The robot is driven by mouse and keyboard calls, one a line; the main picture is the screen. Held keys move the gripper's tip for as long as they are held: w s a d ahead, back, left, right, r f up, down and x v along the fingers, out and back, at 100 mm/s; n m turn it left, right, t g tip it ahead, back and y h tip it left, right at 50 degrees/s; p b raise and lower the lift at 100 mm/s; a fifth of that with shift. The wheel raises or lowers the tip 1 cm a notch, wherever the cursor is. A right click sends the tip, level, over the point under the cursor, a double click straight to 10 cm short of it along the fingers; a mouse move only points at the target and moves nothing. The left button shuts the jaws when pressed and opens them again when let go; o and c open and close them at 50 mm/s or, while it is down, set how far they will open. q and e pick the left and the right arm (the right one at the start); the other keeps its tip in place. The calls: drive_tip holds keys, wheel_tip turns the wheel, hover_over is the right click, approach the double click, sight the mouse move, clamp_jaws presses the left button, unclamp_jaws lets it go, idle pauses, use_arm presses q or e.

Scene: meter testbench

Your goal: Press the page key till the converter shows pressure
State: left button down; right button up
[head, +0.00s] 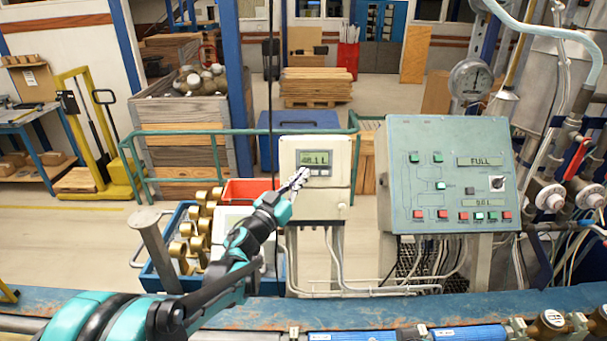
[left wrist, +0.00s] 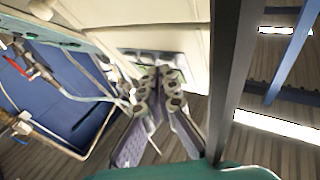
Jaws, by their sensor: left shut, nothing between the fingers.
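The converter (head: 337,190) is a cream box on a stand, with a greenish display (head: 314,157) that reads something like "48.1 L"; the small characters are hard to make out. A row of small keys (head: 322,172) sits under the display. My left gripper (head: 300,176) is shut and empty, with its tips at the left end of this row and hiding part of it. In the left wrist view the shut fingers (left wrist: 158,75) reach the key row (left wrist: 148,57) on the cream case (left wrist: 185,25). I cannot tell whether they touch a key. My right gripper is not in view.
A green control panel (head: 445,145) with buttons and displays stands to the right of the converter. A blue crate with brass fittings (head: 190,235) and a red bin (head: 247,190) are at the left. A blue rail (head: 270,312) with pipes runs along the front.

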use_arm(q)
drive_tip(key=shift+w, duration=0.25)
drive_tip(key=shift+s, duration=0.1)
idle(0.4)
drive_tip(key=shift+s+r, duration=0.2)
drive_tip(key=shift+s, duration=0.5)
drive_tip(key=shift+s+r+p, duration=0.25)
drive_tip(key=shift+s, duration=0.55)
drive_tip(key=shift+s+r+p, duration=0.2)
drive_tip(key=shift+s+r, duration=0.1)
drive_tip(key=shift+s, duration=0.45)
drive_tip(key=shift+s+r+p, duration=0.25)
drive_tip(key=shift+s, duration=0.55)
drive_tip(key=shift+s+r, duration=0.3)
drive_tip(key=shift+s, duration=0.5)
